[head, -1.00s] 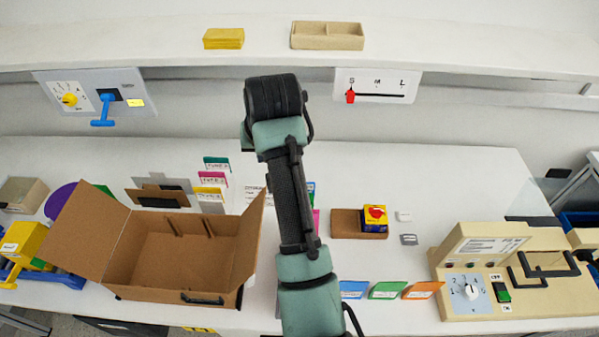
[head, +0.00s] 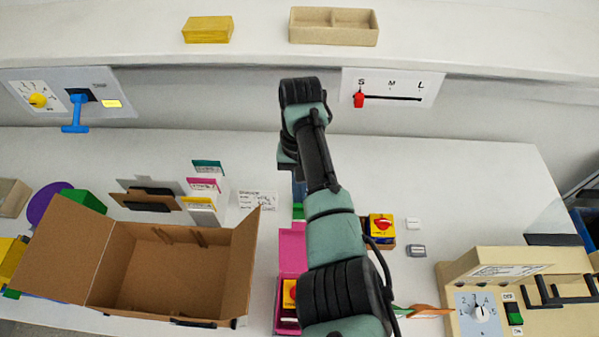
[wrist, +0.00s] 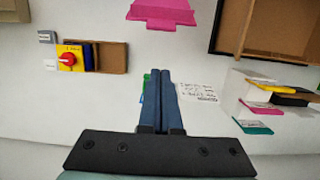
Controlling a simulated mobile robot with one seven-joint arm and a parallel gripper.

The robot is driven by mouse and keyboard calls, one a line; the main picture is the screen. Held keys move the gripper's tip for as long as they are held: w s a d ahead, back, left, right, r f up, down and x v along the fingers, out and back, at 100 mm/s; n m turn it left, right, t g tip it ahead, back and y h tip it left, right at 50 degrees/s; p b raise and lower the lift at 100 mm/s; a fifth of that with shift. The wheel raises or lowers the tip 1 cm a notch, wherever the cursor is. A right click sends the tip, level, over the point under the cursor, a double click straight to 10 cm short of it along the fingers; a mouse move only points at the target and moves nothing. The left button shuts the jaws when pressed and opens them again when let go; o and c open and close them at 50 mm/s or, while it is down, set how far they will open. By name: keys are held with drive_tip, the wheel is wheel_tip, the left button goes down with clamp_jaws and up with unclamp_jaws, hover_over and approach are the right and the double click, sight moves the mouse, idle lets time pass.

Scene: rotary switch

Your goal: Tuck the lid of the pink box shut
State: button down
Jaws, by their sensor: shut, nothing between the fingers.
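The pink box (head: 280,322) stands near the front of the table, partly hidden by my arm. Its pink lid (head: 291,248) is raised at the back, so the box is open, and a yellow and red item shows inside. In the wrist view a pink flap (wrist: 162,14) shows at the top, ahead of my fingers and apart from them. My gripper (wrist: 160,72) is shut and empty, its two blue fingers side by side. In the head view most of the gripper is hidden behind my arm, over the table behind the pink box.
A large open cardboard box (head: 170,270) stands left of the pink box. A brown tray with a yellow and red block (head: 381,228) lies to the right. Upright cards (head: 204,186) and a white note (head: 257,200) are at the back left. A beige switch panel (head: 520,300) stands far right.

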drive_tip(key=shift+s+f+p, duration=0.2)
drive_tip(key=shift+s+p, duration=0.8)
drive_tip(key=shift+s, duration=0.05)
drive_tip(key=shift+s+f+p, duration=0.2)
drive_tip(key=shift+s+p, duration=0.75)
drive_tip(key=shift+s, duration=0.05)
